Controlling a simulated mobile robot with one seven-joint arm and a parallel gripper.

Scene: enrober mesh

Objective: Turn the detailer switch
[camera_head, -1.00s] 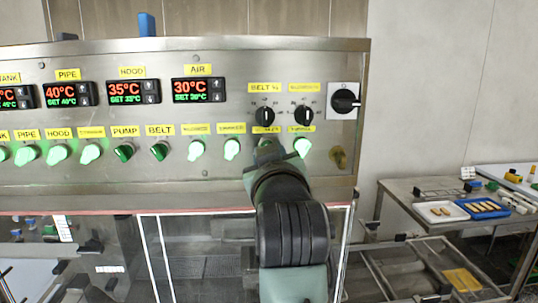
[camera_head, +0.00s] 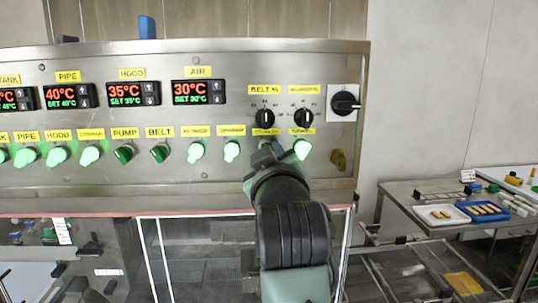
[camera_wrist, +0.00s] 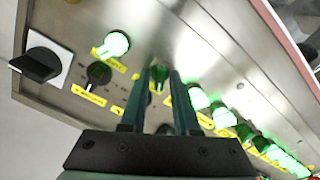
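The control panel (camera_head: 110,180) carries a row of green knobs under yellow labels. I take the detailer switch to be the knob behind my gripper (camera_head: 266,150) in the head view; its label is too small to read surely. In the wrist view this dark green, unlit-looking knob (camera_wrist: 158,74) sits between the two fingertips of my gripper (camera_wrist: 161,78). The fingers are apart, one on each side of it, and I see no clear contact. A brightly lit knob (camera_head: 302,148) is just to its right in the head view; it also shows in the wrist view (camera_wrist: 112,45).
Two black dials (camera_head: 264,117) sit just above. A large black rotary switch (camera_head: 345,102) is at the panel's right, with a brass-coloured knob (camera_head: 339,160) below it. A lit knob (camera_head: 232,149) is close on the left. A table with trays (camera_head: 440,214) stands at the right.

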